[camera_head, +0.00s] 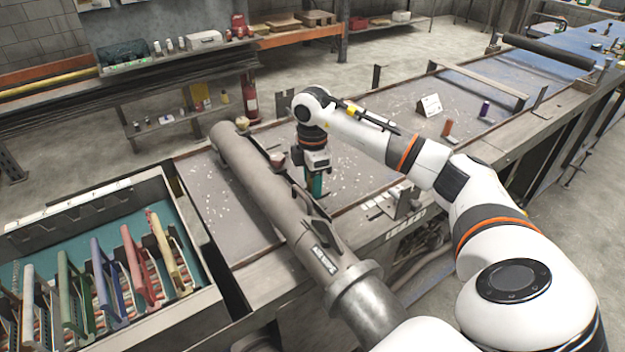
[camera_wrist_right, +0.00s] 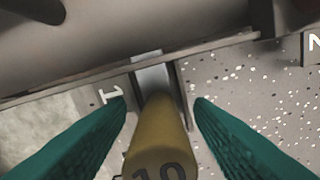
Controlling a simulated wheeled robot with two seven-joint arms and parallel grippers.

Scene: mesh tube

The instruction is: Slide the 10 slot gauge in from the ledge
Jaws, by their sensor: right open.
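A dull yellow round-ended gauge marked "10" (camera_wrist_right: 160,150) lies between my right fingers in the right wrist view, pointing toward the grey tube. My right gripper (camera_wrist_right: 160,103) is open, with one green finger on each side of the gauge and gaps showing. In the head view my right gripper (camera_head: 316,184) hangs beside the middle of the long grey tube (camera_head: 262,190); the gauge is hidden there. A pale narrow channel (camera_wrist_right: 152,72) lies beyond the gauge, in line with it, running to the tube's edge rail. My left gripper is not in view.
A tray (camera_head: 205,307) with several coloured handled pieces stands at the lower left. The grey bench (camera_head: 375,155) holds a white card (camera_head: 429,105), an orange block (camera_head: 446,131) and a purple cylinder (camera_head: 484,108). Small upright metal plates (camera_head: 405,203) stand near the bench's front edge.

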